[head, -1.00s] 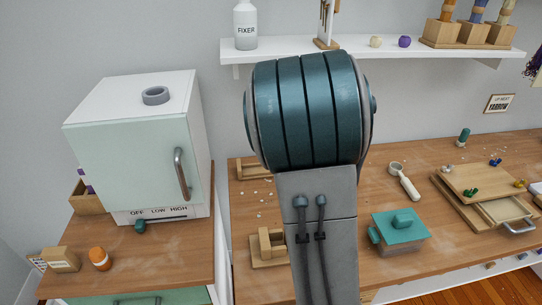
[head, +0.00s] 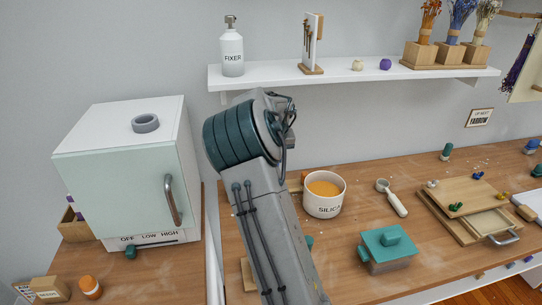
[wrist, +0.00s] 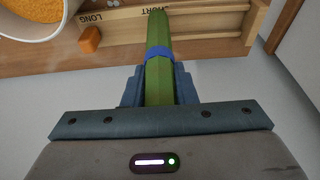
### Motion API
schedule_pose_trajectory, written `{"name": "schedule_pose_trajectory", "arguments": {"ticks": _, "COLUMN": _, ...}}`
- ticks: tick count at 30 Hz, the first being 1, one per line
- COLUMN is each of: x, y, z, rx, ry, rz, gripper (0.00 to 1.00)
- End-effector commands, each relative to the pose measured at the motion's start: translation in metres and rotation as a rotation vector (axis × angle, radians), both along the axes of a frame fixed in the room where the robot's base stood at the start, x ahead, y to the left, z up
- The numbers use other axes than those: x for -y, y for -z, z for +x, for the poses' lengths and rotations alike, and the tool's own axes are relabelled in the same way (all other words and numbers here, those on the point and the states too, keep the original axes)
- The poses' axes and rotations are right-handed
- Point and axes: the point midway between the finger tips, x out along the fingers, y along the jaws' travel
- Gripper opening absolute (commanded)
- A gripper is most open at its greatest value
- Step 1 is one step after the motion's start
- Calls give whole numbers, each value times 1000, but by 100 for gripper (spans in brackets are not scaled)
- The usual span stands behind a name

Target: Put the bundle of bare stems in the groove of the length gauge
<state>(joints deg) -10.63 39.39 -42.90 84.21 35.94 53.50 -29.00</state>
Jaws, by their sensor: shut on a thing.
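In the wrist view my gripper (wrist: 159,88) is shut on a green bundle of stems (wrist: 158,68) tied with a blue band (wrist: 158,52). The bundle points away from the palm, and its far end overlaps the length gauge (wrist: 205,24) in the picture. The gauge is a long wooden piece marked SHORT and LONG, running across the top of the view. I cannot tell whether the bundle touches it or is above it. In the head view my arm hides the gripper, the bundle and most or all of the gauge.
An orange block (wrist: 90,39) sits at the gauge's left part. A white SILICA pot (head: 323,196) with orange grains stands close by. A teal-lidded box (head: 388,248), a white-handled scoop (head: 392,198) and a wooden press (head: 465,205) lie to the right. A pale green oven (head: 125,175) stands left.

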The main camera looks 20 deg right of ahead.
Motion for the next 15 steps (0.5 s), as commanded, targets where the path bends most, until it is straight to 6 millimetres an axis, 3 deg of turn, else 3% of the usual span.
{"name": "schedule_pose_trajectory", "arguments": {"ticks": 6, "x": 5, "y": 2, "z": 26, "rx": -3, "ry": -1, "rz": -1, "gripper": 0}}
{"name": "schedule_pose_trajectory", "arguments": {"ticks": 9, "x": 4, "y": 13, "z": 25, "rx": -3, "ry": 0, "rz": 0, "gripper": 0}}
{"name": "schedule_pose_trajectory", "arguments": {"ticks": 15, "x": 5, "y": 15, "z": 25, "rx": 0, "ry": 0, "rz": 0, "gripper": 0}}
